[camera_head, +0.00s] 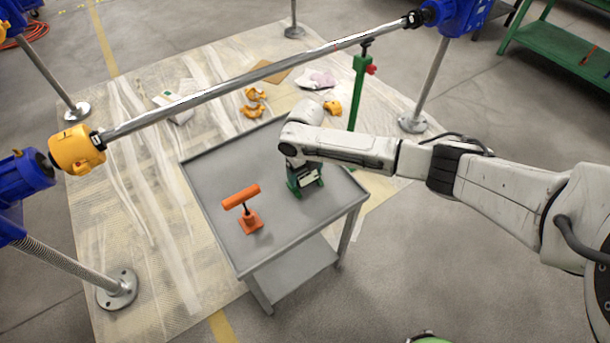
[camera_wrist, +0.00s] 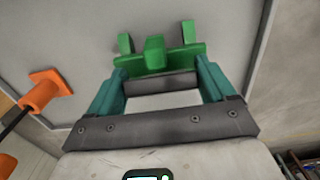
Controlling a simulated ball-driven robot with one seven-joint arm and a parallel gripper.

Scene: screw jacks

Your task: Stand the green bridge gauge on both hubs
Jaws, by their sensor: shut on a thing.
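The green bridge gauge (camera_wrist: 155,58) is at my fingers in the wrist view, with two upright legs and a block between them. In the head view my gripper (camera_head: 305,186) points down at the right rear of the grey cart top, and only a little green shows under it. My gripper (camera_wrist: 160,82) is shut on the gauge. I cannot tell whether the gauge touches the cart top.
An orange T-shaped tool (camera_head: 242,207) stands on the cart (camera_head: 283,245). Blue jack gearboxes (camera_head: 25,178) flank the shaft. A green stand with a red knob (camera_head: 371,69) is under the shaft. Yellow parts (camera_head: 254,100) and rags lie on the sheet behind the cart.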

